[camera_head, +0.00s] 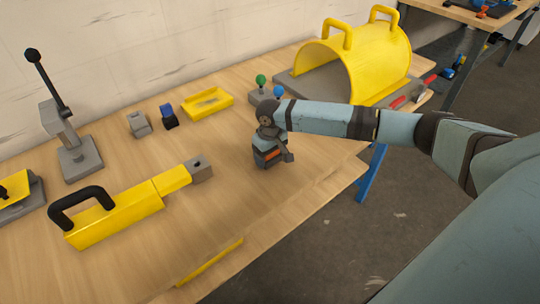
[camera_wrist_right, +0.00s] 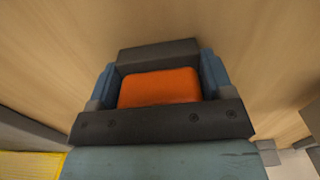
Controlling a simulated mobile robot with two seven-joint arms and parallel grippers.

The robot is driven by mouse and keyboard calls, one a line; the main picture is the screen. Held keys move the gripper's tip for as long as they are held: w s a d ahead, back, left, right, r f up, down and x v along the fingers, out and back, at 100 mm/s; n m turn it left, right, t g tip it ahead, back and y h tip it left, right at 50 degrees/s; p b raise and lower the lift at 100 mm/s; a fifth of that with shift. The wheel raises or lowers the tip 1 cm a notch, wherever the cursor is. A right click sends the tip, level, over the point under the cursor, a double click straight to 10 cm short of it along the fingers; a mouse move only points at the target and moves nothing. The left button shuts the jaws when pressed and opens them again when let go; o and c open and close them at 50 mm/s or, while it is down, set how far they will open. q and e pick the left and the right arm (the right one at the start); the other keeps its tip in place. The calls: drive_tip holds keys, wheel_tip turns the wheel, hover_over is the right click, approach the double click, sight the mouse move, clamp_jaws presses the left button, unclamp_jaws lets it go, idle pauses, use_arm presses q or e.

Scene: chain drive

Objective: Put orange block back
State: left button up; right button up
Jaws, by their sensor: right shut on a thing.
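The orange block (camera_wrist_right: 160,88) sits between the fingers of my right gripper (camera_wrist_right: 160,85) in the right wrist view. A blue-sided finger is on each side of it, and wood tabletop shows beyond. In the head view my right gripper (camera_head: 270,155) is low over the middle right of the table, with a sliver of the orange block (camera_head: 271,154) showing. I cannot tell whether the block touches the tabletop. My left gripper is not in view.
A yellow tray-like frame (camera_head: 208,104), a blue block (camera_head: 168,118) and a grey block (camera_head: 139,124) stand behind. A yellow guard (camera_head: 374,62) is at the back right. A yellow bar with black handle (camera_head: 116,216) lies front left. A lever stand (camera_head: 77,158) is far left.

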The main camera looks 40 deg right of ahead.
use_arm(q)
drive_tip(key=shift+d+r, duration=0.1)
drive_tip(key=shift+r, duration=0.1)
use_arm(e)
drive_tip(key=o, duration=1.1)
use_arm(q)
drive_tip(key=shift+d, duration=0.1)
use_arm(e)
drive_tip(key=shift+r, duration=0.25)
wheel_tip(320, 180, up, 11)
drive_tip(key=shift+f+p, duration=0.2)
drive_tip(key=shift+p, duration=0.55)
drive_tip(key=shift+r, duration=0.6)
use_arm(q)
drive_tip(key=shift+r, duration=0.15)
